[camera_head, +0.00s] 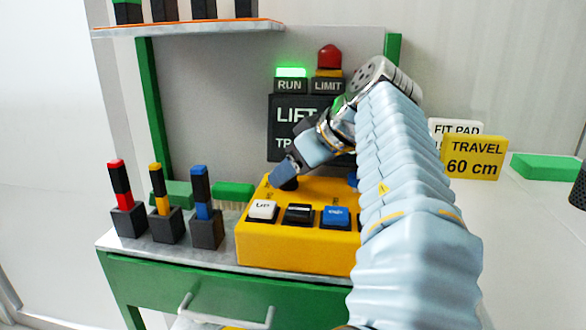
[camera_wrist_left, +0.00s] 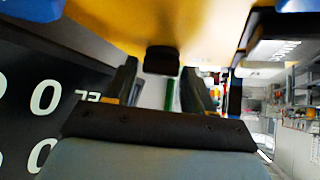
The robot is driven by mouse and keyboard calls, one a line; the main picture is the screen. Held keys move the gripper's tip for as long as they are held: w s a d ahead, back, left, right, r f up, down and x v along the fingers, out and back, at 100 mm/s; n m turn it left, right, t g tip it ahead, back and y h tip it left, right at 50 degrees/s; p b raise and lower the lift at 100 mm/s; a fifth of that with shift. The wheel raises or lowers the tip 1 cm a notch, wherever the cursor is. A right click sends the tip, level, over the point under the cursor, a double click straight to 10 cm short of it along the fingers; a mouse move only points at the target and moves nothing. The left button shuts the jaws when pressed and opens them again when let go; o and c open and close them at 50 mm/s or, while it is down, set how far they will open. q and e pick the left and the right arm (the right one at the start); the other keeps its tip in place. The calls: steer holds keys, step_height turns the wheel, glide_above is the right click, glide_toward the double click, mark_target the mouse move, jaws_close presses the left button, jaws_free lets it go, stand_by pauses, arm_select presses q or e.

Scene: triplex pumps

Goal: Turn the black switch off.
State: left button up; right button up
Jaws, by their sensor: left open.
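A yellow control box (camera_head: 255,240) stands on the bench. A small black switch (camera_head: 288,184) sticks up from its back left part. In the left wrist view the black switch (camera_wrist_left: 161,60) shows ahead of the gap between the fingers, against the yellow box. My left gripper (camera_head: 279,178) is at the switch from above and behind, partly overlapping it. Its fingers (camera_wrist_left: 160,88) are open, with no object visibly clamped between them. I cannot tell whether they touch the switch, or read its position. My right gripper is not identifiable.
White UP (camera_head: 263,209), black (camera_head: 299,214) and blue (camera_head: 336,216) buttons line the box front. My arm hides its right side. A green RUN light (camera_head: 291,72) glows behind; a red LIMIT lamp (camera_head: 329,56) is beside it. Holders with coloured handles (camera_head: 203,210) stand left.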

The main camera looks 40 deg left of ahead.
arm_select(q)
steer(key=c, duration=0.8)
